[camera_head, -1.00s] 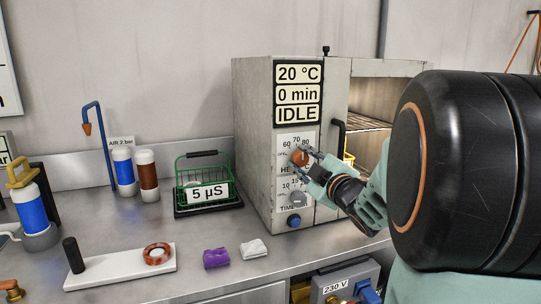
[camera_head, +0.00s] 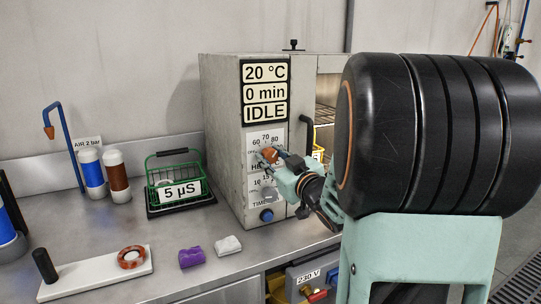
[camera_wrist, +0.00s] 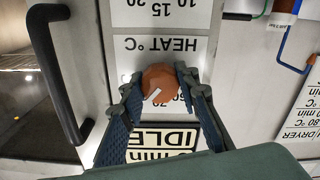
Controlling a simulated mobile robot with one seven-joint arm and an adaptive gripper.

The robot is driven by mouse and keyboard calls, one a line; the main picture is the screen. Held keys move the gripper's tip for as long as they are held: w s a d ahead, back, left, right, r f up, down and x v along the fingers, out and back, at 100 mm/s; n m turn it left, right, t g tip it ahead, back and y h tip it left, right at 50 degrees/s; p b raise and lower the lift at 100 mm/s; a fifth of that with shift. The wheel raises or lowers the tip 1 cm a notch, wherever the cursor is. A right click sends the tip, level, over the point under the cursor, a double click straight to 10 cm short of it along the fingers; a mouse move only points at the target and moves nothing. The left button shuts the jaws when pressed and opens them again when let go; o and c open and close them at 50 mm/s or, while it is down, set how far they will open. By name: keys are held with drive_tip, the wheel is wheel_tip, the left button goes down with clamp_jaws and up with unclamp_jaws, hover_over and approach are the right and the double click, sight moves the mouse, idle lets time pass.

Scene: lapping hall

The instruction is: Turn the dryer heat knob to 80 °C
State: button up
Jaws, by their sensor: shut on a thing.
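The orange-brown heat knob (camera_head: 270,155) is on the dryer's grey front panel, below the display (camera_head: 265,92) reading 20 °C, 0 min, IDLE. It also shows in the wrist view (camera_wrist: 161,80), which is upside down. My gripper (camera_wrist: 160,88) is shut on the knob, one finger on each side; in the head view my gripper (camera_head: 272,158) reaches in from the right. The knob's white mark points to lower left in the wrist view, on the side of 70 away from 60. A finger hides the 80 there, so its exact setting cannot be told.
The time knob (camera_head: 269,194) and a blue button (camera_head: 266,215) sit just below. A black door handle (camera_head: 308,135) stands close to my wrist. A green basket (camera_head: 178,190), purple piece (camera_head: 191,258) and white piece (camera_head: 228,245) are on the bench left.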

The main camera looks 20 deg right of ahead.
drive_tip(key=shift+r, duration=0.1)
idle(0.4)
drive_tip(key=o, duration=1.2)
drive_tip(key=shift+c, duration=0.2)
drive_tip(key=s, duration=0.7)
drive_tip(key=shift+s+d, duration=0.15)
drive_tip(key=shift+s, duration=0.1)
